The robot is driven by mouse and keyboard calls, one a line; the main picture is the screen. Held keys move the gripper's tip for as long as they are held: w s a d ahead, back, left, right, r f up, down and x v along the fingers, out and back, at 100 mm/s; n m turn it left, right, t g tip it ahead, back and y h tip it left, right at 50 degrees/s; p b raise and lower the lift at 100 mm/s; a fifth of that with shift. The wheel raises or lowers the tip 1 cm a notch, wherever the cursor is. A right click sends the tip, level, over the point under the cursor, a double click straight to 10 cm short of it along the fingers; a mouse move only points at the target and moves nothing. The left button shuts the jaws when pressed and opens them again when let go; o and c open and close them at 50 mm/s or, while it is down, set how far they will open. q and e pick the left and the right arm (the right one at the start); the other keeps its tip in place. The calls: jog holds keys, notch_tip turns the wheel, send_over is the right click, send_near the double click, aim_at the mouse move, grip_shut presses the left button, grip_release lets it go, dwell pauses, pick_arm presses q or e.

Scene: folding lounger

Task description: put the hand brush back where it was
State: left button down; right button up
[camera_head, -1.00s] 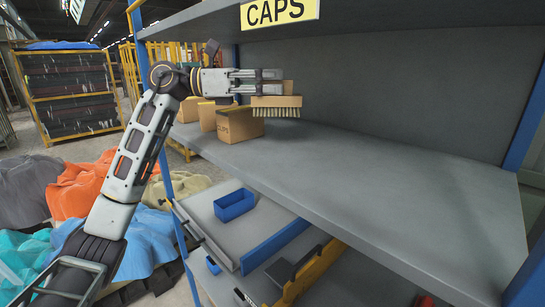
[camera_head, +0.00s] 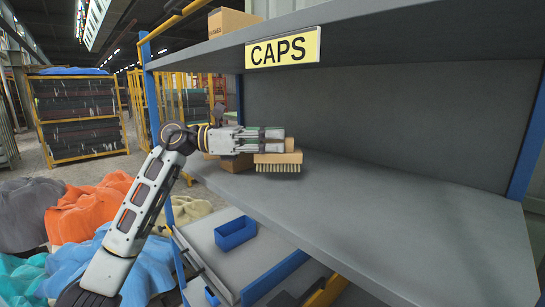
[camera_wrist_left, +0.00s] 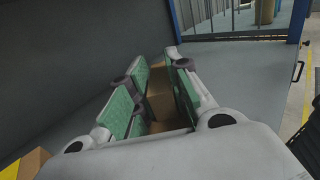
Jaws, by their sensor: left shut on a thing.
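My left gripper (camera_head: 283,139) is shut on the hand brush (camera_head: 278,158), which has a pale wooden block and light bristles pointing down. The gripper reaches in from the left over the grey middle shelf (camera_head: 370,205), under the yellow CAPS sign (camera_head: 283,48). The bristles are at or just above the shelf surface; I cannot tell whether they touch. In the left wrist view the green finger pads (camera_wrist_left: 150,105) close around the brown wood of the brush (camera_wrist_left: 160,103), mostly hidden by the fingers. My right gripper is out of view.
Cardboard boxes (camera_head: 237,163) stand on the shelf just left of the brush, partly behind the gripper. The shelf to the right is bare. A blue upright (camera_head: 153,95) stands at the shelf's left end. A blue bin (camera_head: 235,233) sits on the level below.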

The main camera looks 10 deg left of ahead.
aim_at(273, 158)
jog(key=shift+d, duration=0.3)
pick_arm(q)
jog(key=shift+f, duration=0.1)
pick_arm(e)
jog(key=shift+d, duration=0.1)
pick_arm(q)
jog(key=shift+f, duration=0.5)
jog(key=shift+f+p, duration=0.35)
jog(key=shift+f, duration=1.1)
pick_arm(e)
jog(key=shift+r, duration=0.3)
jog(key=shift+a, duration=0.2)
pick_arm(q)
jog(key=shift+f, duration=0.2)
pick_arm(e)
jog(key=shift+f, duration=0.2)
pick_arm(q)
jog(key=c, duration=1.3)
grip_release()
